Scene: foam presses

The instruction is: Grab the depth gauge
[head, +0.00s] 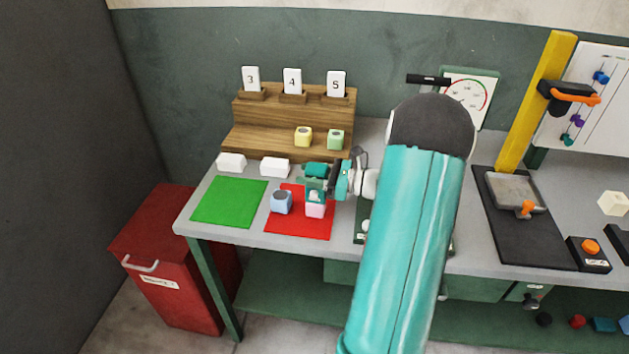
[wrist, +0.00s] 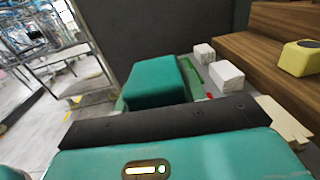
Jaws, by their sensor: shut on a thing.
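My gripper (head: 318,180) is over the red mat, reaching in from the right, and is shut on a small green piece, which I take for the depth gauge (head: 313,187). The fingers hide much of it. A pale pink block (head: 315,209) is right below it on the mat; I cannot tell whether they touch. In the wrist view a teal finger (wrist: 155,82) fills the middle, with only pale green edges showing around it.
A light blue block (head: 281,202) sits on the red mat (head: 290,228), left of the gripper. White blocks (head: 275,168) line the foot of the wooden stepped rack (head: 262,143), which holds yellow and green blocks and number cards. The green mat (head: 228,202) is clear.

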